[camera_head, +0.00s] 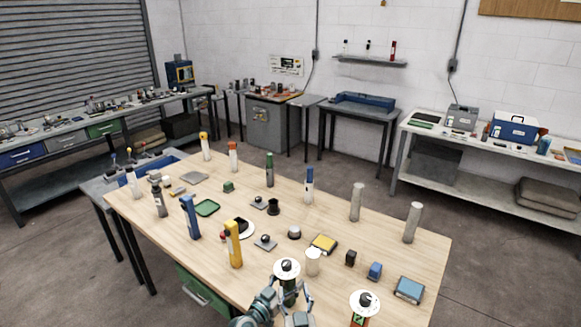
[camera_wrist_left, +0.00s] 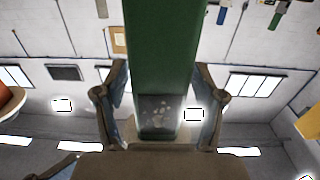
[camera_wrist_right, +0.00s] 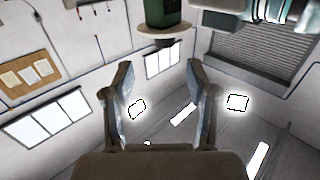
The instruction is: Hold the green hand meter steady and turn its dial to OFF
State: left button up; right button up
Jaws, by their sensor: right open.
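The green hand meter (camera_head: 288,286) stands upright near the front of the wooden table, with a pale round dial plate (camera_head: 287,268) and dark knob on top. My left gripper (camera_head: 277,300) is at the meter's body. In the left wrist view, its two fingers press both sides of the green body (camera_wrist_left: 165,45), so it looks shut on it. My right gripper (camera_head: 299,312) is open and empty, close to the meter's front right. In the right wrist view the meter (camera_wrist_right: 163,12) and its dial plate (camera_wrist_right: 166,32) lie beyond the open fingertips (camera_wrist_right: 157,75).
A white cylinder (camera_head: 313,262) is just behind the green meter. A yellow meter (camera_head: 234,245) and blue one (camera_head: 190,216) stand to the left. Several small items cover the wooden table (camera_head: 330,225).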

pick_arm(q)
jog(key=v, duration=1.2)
